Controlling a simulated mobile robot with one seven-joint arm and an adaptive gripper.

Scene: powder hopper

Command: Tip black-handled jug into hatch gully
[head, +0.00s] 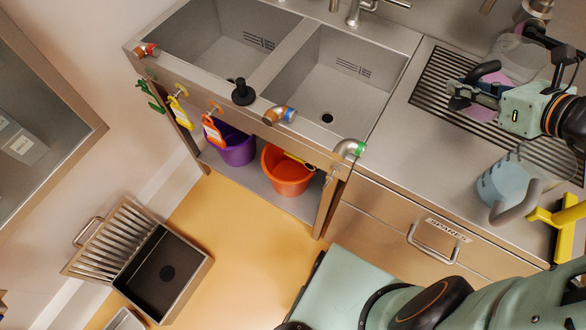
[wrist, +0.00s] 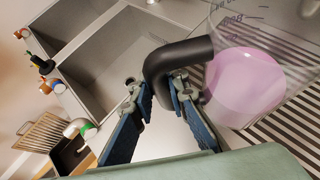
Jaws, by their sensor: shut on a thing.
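The black-handled jug (head: 518,50) is clear, with pink liquid in it, over the ribbed drainboard at the upper right of the head view. It also shows in the wrist view (wrist: 246,85). My gripper (head: 466,92) is shut on its black handle (wrist: 178,58), one finger on each side in the wrist view (wrist: 160,92). The jug looks roughly upright; I cannot tell whether its base touches the drainboard. The hatch gully (head: 203,277) is a dark floor box at the lower left. Its slatted grate (head: 112,237) stands open beside it.
A grey-handled jug (head: 500,185) with blue liquid and a yellow object (head: 562,222) stand on the counter (head: 400,165). The double sink (head: 335,75) lies left of my gripper. Purple (head: 235,150) and orange (head: 285,172) buckets sit beneath. Orange floor (head: 235,235) before the gully is clear.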

